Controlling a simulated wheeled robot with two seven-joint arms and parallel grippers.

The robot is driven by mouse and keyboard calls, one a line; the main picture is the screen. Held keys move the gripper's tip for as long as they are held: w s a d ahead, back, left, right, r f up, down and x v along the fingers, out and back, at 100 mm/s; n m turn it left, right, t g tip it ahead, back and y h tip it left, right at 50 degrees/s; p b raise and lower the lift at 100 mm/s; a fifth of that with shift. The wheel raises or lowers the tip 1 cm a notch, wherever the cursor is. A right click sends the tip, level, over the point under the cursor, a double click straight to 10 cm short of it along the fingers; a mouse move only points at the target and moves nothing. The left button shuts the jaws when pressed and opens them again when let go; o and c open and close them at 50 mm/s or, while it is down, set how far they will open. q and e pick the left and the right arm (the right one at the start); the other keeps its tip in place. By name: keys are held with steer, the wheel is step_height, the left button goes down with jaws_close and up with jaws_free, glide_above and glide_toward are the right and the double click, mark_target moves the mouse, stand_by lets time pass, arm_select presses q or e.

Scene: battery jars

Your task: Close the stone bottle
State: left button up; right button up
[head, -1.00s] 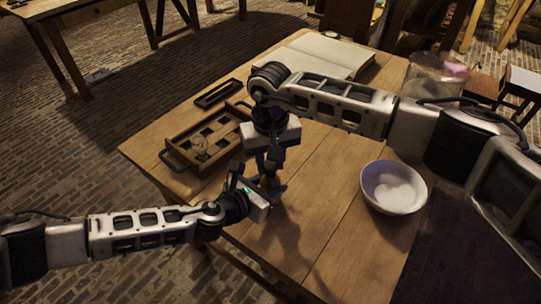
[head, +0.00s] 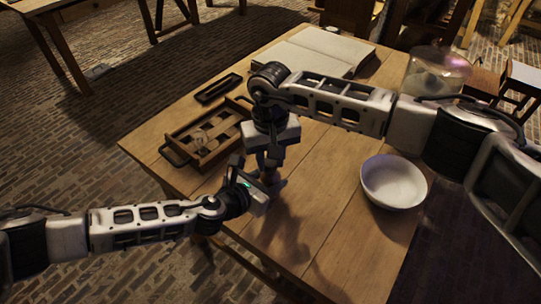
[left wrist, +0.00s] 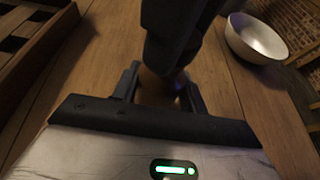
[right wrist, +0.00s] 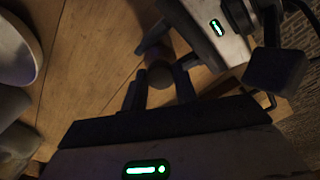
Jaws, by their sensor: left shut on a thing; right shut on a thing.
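The stone bottle (left wrist: 158,88) shows as a brown body between the fingers of my left gripper (left wrist: 161,92) in the left wrist view. The left gripper is shut on it low over the table, and it also shows in the head view (head: 270,183). My right gripper (right wrist: 160,88) is directly above, pointing down, shut on a small dark round piece (right wrist: 160,73) that looks like the stopper. The right gripper hides the bottle's top in the left wrist view. I cannot tell whether the stopper touches the bottle's mouth.
A wooden tray (head: 174,157) with round pieces lies left of the grippers, with a small dark tray (head: 218,89) behind it. A white bowl (head: 393,184) stands at the right. An open book (head: 318,52) and a glass dome (head: 437,70) are at the back. The front table is clear.

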steer(key=shift+f, duration=0.2)
steer(key=o, duration=1)
step_height(320, 180, up, 12)
arm_select(q)
steer(key=o, duration=1.5)
steer(key=shift+c, duration=0.2)
